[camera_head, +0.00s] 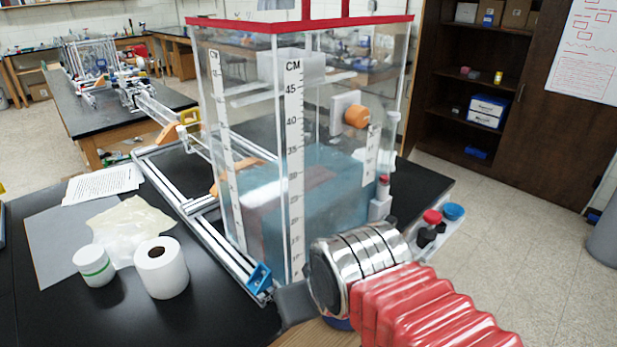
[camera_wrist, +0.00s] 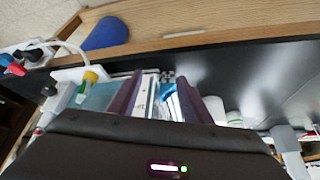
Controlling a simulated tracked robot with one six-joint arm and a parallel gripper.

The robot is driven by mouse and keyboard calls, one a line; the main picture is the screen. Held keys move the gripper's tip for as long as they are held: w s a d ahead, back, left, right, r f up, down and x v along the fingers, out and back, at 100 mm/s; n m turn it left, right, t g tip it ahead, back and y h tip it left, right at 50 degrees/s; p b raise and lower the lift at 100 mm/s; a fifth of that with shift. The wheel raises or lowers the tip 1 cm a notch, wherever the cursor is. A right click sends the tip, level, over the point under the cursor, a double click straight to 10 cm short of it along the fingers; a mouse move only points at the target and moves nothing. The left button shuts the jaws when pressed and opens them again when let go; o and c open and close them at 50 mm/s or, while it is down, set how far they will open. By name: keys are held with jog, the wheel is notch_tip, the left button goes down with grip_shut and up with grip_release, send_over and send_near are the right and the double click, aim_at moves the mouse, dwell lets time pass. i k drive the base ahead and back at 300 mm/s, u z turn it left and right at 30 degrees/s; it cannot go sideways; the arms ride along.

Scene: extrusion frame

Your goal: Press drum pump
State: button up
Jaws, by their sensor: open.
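No part I can name with certainty as a drum pump shows in either view. A tall clear tank (camera_head: 312,180) with a red rim and centimetre scales holds blue-tinted water. Beside its lower right stand small fittings with a red cap (camera_head: 432,216) and a blue cap (camera_head: 453,211). My gripper (camera_wrist: 160,88) shows two dark fingers standing apart with nothing held between them. In the head view its end is mostly hidden by my wrist, low in front of the tank. The wrist view shows a rounded blue object (camera_wrist: 105,33) beyond the fingers by a wooden edge.
A black bench (camera_head: 95,310) carries a white paper roll (camera_head: 161,267), a white container with a green stripe (camera_head: 94,265) and papers (camera_head: 103,183). An aluminium rail frame (camera_head: 205,225) runs left of the tank. A dark cabinet (camera_head: 500,110) stands behind on the right, with open floor before it.

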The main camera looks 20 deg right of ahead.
aim_at(433, 217)
jog(key=u, duration=1.45)
jog(key=k, duration=1.05)
jog(key=z, duration=1.35)
